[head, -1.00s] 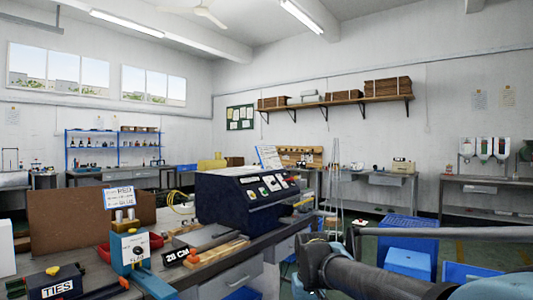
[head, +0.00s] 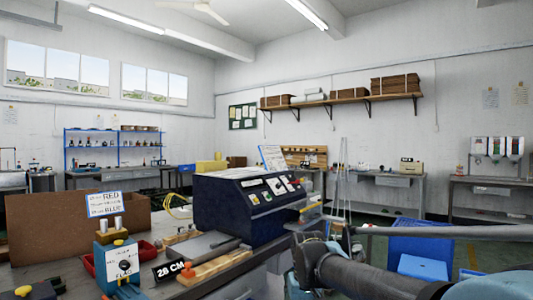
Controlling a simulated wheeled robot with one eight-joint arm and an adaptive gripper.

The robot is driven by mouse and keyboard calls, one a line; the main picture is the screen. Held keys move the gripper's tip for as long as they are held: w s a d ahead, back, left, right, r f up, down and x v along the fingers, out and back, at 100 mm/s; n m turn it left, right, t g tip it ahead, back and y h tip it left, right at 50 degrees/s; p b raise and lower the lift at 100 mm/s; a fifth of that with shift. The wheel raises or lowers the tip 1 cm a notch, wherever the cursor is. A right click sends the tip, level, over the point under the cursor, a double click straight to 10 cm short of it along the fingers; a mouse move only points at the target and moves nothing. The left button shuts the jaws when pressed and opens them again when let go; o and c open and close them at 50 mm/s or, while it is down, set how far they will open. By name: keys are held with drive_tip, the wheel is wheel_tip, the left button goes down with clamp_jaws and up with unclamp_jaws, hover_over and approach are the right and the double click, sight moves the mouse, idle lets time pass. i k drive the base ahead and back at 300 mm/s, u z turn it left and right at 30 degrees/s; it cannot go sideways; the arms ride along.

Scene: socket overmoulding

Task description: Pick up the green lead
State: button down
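I cannot make out a green lead in the head view. My arm comes in from the lower right, but its gripper cannot be made out, so I cannot say what it holds. A dark blue machine (head: 242,207) with a sloped panel of knobs and labels stands on the near bench. A yellow cable (head: 178,206) lies behind it on the left.
The near bench also bears a blue device with a dial (head: 123,262), a "28 CM" sign (head: 168,269), a wooden block with an orange knob (head: 215,267) and a brown board (head: 60,225). Blue crates (head: 420,245) stand on the floor beyond my arm. A wall shelf (head: 345,101) holds boxes.

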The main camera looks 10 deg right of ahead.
sight(213, 245)
drive_tip(key=k, duration=1.3)
drive_tip(key=z, duration=0.35)
drive_tip(key=i, duration=2.05)
drive_tip(key=u, duration=1.05)
drive_tip(key=i, duration=0.5)
drive_tip(key=z, duration=0.1)
